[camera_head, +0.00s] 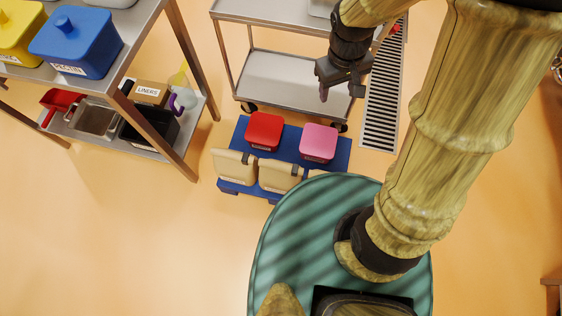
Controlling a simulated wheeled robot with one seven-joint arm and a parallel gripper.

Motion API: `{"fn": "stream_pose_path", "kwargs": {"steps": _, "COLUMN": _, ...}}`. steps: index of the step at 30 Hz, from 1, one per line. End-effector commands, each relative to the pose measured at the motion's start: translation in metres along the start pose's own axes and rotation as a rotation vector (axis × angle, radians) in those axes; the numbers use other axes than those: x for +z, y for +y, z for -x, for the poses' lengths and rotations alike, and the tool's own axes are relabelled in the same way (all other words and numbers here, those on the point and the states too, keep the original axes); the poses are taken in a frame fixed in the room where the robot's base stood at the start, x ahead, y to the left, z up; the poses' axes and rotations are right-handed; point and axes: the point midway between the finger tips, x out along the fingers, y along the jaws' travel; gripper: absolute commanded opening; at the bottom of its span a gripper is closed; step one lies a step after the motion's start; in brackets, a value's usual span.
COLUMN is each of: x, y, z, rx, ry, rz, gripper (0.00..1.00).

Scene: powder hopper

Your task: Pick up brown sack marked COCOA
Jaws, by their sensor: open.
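Tan-brown sacks stand in the front row of a low blue pallet (228,187). A third tan sack (317,172) is mostly hidden behind my green base. No COCOA marking is readable on any of them from here. My gripper (340,92) is open and empty, pointing down. In the picture it is above and right of the pallet, apart from the sacks.
A red package (265,131) and a pink package (318,142) lie in the pallet's back row. A steel cart (285,82) stands behind the pallet. A shelf rack (178,90) with bins stands left. A floor drain (383,105) runs at right. The floor left of the pallet is clear.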

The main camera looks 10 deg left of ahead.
Motion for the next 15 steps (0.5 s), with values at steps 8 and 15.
{"fn": "stream_pose_path", "kwargs": {"steps": 8, "x": -0.033, "y": -0.051, "z": -0.106, "rx": 0.016, "ry": -0.097, "rz": 0.271, "gripper": 0.56}}
{"fn": "stream_pose_path", "kwargs": {"steps": 15, "x": -0.054, "y": -0.097, "z": -0.186, "rx": 0.04, "ry": -0.176, "rz": 0.494, "gripper": 0.56}}
